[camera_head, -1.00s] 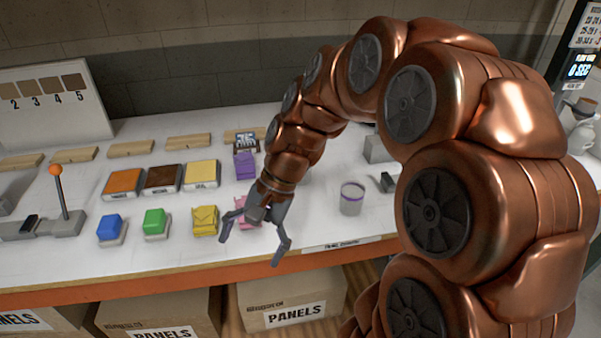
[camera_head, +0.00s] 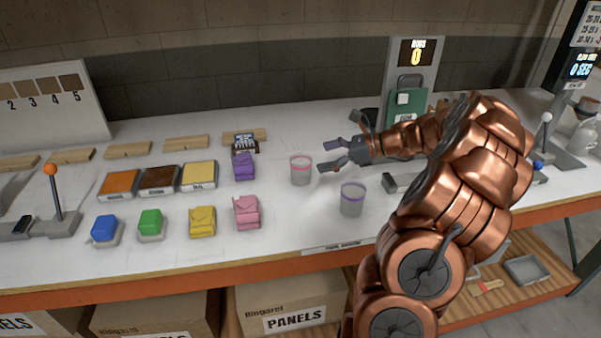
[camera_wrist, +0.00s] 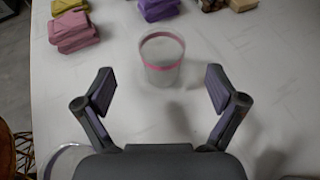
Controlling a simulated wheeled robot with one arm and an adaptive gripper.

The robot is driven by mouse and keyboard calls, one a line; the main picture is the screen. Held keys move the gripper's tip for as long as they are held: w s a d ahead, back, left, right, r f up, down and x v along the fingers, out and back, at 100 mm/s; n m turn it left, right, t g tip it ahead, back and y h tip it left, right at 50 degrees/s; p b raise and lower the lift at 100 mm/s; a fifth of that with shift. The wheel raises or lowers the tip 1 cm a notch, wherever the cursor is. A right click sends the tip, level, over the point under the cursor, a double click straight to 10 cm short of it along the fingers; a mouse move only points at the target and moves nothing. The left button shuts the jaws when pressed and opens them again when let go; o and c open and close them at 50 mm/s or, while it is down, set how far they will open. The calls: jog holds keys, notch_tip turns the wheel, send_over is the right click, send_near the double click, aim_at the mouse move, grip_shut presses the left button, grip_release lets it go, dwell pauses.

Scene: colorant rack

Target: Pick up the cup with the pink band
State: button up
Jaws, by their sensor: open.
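The cup with the pink band (camera_head: 301,170) is a clear cup standing upright on the white bench. In the wrist view the cup (camera_wrist: 161,62) lies ahead of my gripper (camera_wrist: 161,90), roughly centred between the two fingers and beyond their tips. My gripper (camera_head: 324,155) is open and empty in the head view, to the right of the cup and pointing left toward it. A similar cup with a purple band (camera_head: 352,200) stands nearer the bench's front edge. In the wrist view a clear rim (camera_wrist: 62,160) shows at the lower left, partly hidden by my gripper.
Pink (camera_head: 247,212), yellow (camera_head: 202,221) and purple (camera_head: 243,166) blocks stand left of the cups, with green (camera_head: 151,223) and blue (camera_head: 105,229) buttons farther left. A green-fronted machine (camera_head: 406,107) stands behind my arm. The bench between the pink-banded cup and my fingers is clear.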

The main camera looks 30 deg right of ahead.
aim_at(301, 162)
jog(key=shift+w+d+f, duration=0.1)
jog(key=shift+d+f, duration=0.05)
jog(key=p+x, duration=0.1)
jog(key=x, duration=0.5)
jog(key=shift+w+a+f+p, duration=0.1)
jog(key=shift+w+a+p, duration=0.15)
jog(key=shift+a+p, duration=0.1)
jog(key=shift+w+a+f, duration=0.1)
jog(key=shift+w+f, duration=0.1)
jog(key=shift+w, duration=0.1)
jog(key=shift+c, duration=0.4)
jog(key=c, duration=1)
